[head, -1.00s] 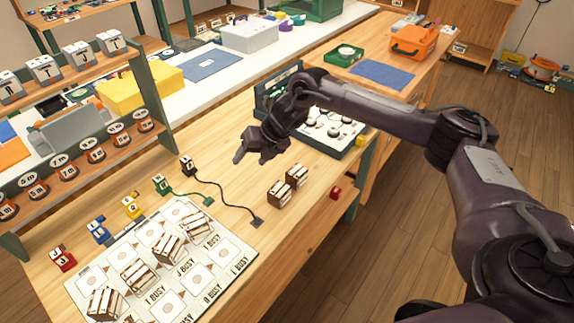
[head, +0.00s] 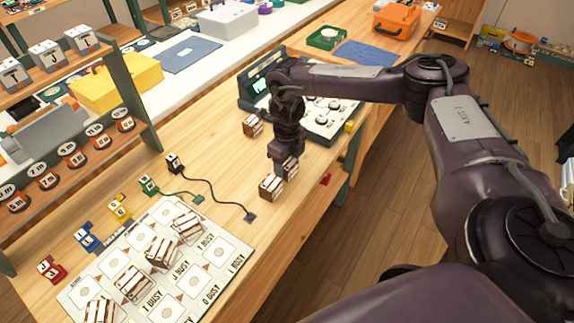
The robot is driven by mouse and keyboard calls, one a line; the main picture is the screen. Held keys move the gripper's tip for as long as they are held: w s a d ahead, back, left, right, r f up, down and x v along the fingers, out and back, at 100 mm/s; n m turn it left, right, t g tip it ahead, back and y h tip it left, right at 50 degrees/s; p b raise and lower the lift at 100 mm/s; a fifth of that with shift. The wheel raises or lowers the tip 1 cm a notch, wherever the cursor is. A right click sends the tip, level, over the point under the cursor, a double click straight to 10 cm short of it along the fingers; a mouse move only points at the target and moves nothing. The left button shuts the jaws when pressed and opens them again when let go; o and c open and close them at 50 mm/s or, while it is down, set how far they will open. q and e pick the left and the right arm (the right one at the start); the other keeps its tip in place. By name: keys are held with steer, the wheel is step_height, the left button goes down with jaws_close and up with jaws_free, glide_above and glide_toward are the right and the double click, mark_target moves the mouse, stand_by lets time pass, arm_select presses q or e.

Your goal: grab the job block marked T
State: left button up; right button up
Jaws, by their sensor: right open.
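My right gripper (head: 283,162) points down over the wooden table (head: 215,150), its fingers close to a brown-and-white block (head: 290,170) that it partly covers. I cannot tell whether the fingers touch it. A second such block (head: 270,187) stands just in front, and a third (head: 252,125) stands apart behind and to the left. Their marks are too small to read. White-grey cubes on the upper shelf show letters: a T cube (head: 82,40), a J cube (head: 48,56) and another T cube (head: 14,76). My left gripper is not in view.
A board with BUSY labels (head: 213,290) carries several striped blocks. Coloured small pieces, such as a red one (head: 51,270), line its left side. A black cable (head: 215,190) crosses the table. A green-framed panel with dials (head: 322,122) stands behind my gripper.

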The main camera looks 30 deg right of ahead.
steer(key=shift+f, duration=0.25)
steer(key=c, duration=0.8)
steer(key=shift+o, duration=0.2)
steer(key=shift+r, duration=0.15)
